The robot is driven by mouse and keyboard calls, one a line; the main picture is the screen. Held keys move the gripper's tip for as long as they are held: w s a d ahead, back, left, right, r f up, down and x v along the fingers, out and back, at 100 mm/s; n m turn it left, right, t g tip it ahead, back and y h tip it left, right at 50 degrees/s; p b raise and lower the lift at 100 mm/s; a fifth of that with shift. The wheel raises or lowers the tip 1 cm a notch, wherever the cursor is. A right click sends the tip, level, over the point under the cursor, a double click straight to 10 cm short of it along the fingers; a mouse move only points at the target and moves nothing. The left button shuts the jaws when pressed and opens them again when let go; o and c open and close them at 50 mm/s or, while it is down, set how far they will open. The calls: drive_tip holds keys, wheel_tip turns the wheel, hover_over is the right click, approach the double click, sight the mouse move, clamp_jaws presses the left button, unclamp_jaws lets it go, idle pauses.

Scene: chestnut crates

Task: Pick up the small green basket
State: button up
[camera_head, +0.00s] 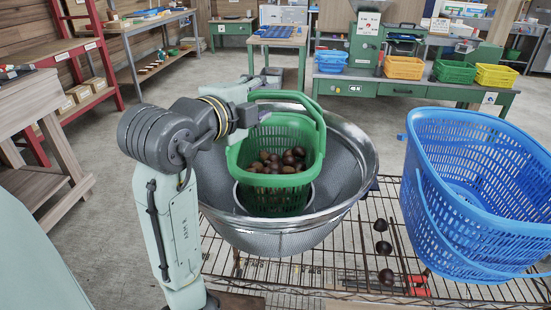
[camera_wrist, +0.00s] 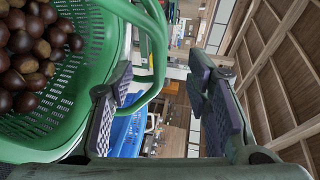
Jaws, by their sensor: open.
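The small green basket (camera_head: 272,202) holds several brown chestnuts (camera_head: 280,162) and stands upright inside a large metal mesh bowl (camera_head: 350,165). Its handle (camera_head: 318,108) is raised. My gripper (camera_head: 262,108) is at the basket's upper left, close to the rim and handle. In the wrist view, my gripper (camera_wrist: 165,95) has its two fingers wide apart. The basket (camera_wrist: 65,110) fills the left side there, with chestnuts (camera_wrist: 28,45) in it. The handle passes close to the left finger; I cannot tell whether they touch.
A large blue basket (camera_head: 470,225) stands at right on the wire rack (camera_head: 350,245). A few loose chestnuts (camera_head: 384,247) lie on the rack between it and the bowl. A green workbench (camera_head: 400,88) with coloured baskets is behind; grey floor lies between.

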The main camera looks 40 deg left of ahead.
sight(271, 95)
drive_tip(key=p+x, duration=0.2)
drive_tip(key=x, duration=0.3)
drive_tip(key=shift+w, duration=0.3)
drive_tip(key=shift+c, duration=0.5)
clamp_jaws()
idle(0.5)
